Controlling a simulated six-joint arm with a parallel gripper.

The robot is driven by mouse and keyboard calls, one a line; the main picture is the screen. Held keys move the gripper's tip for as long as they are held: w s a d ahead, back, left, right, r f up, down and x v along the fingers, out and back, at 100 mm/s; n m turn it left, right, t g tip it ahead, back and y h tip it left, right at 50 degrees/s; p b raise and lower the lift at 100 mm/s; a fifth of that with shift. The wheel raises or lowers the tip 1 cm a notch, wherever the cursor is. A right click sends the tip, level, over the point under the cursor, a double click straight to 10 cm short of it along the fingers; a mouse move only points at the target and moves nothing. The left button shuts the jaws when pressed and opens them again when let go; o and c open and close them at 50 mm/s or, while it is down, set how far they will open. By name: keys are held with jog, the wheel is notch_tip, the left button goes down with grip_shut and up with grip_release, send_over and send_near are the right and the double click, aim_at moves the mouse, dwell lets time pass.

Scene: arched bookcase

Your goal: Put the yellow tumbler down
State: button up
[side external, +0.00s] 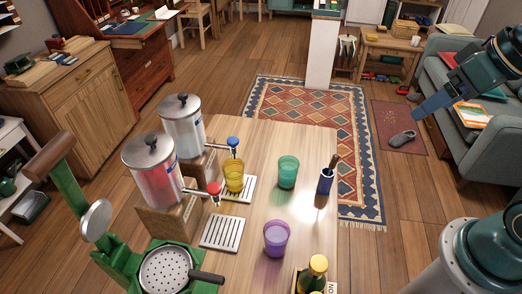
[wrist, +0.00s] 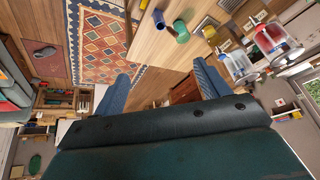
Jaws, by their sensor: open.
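The yellow tumbler (side external: 234,175) stands upright on a slotted drip tray (side external: 239,195), below the blue-knobbed tap of the rear drink dispenser (side external: 184,124). In the wrist view the yellow tumbler (wrist: 209,31) is small, near the top. My gripper (side external: 423,108) is raised at the right in the side view, well away from the tumbler and the table. In the wrist view its two blue fingers (wrist: 160,85) are spread wide with nothing between them.
A green tumbler (side external: 288,171), a purple tumbler (side external: 276,238) and a dark blue holder (side external: 325,181) stand on the wooden table. The red-knobbed dispenser (side external: 152,172) has an empty drip tray (side external: 222,232).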

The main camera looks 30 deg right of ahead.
jog(key=s, duration=0.1)
jog(key=s+d, duration=0.1)
jog(key=s, duration=0.1)
jog(key=shift+s+d+n+h, duration=0.15)
jog(key=shift+n+h, duration=0.15)
jog(key=shift+n, duration=0.1)
dwell(1.7)
